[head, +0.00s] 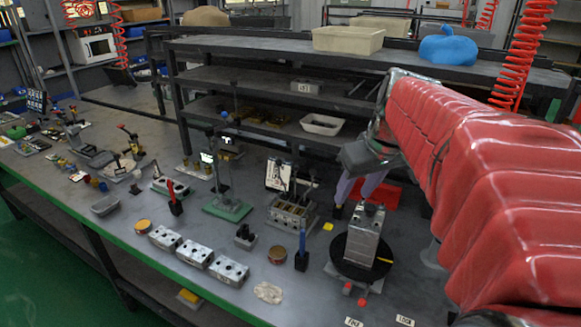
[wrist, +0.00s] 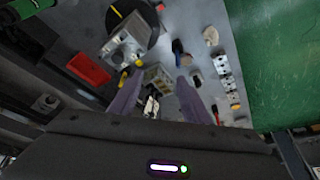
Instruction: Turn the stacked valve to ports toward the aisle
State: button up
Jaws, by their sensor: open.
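The stacked valve (head: 364,232) is a grey metal block standing upright on a black round turntable (head: 345,262) near the front right of the bench. A yellow mark shows on the turntable at the block's right. In the wrist view the valve (wrist: 122,48) is at upper left, on the black disc (wrist: 152,32). My gripper (head: 352,203) has two purple fingers, spread apart, behind and above the valve in the head view. In the wrist view my gripper (wrist: 160,77) is open and empty, with the valve left of and beyond the fingertips. The valve's ports cannot be clearly made out.
A manifold block (head: 290,215) with upright parts stands left of the turntable. A blue-handled tool (head: 302,248) and several grey valve blocks (head: 197,254) line the front. A red tray (head: 383,196) lies behind the valve. Shelves (head: 270,82) rise behind; green floor (head: 60,265) borders the bench.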

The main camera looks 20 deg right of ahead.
send_near(371, 207)
jog(key=v, duration=0.6)
jog(key=shift+f, duration=0.2)
jog(key=shift+f, duration=0.15)
jog(key=x, duration=1.3)
jog(key=shift+w+f, duration=0.2)
jog(key=shift+f, duration=0.05)
jog(key=shift+c, duration=0.3)
grip_shut()
jog(key=shift+a, duration=0.25)
jog(key=shift+d, duration=0.25)
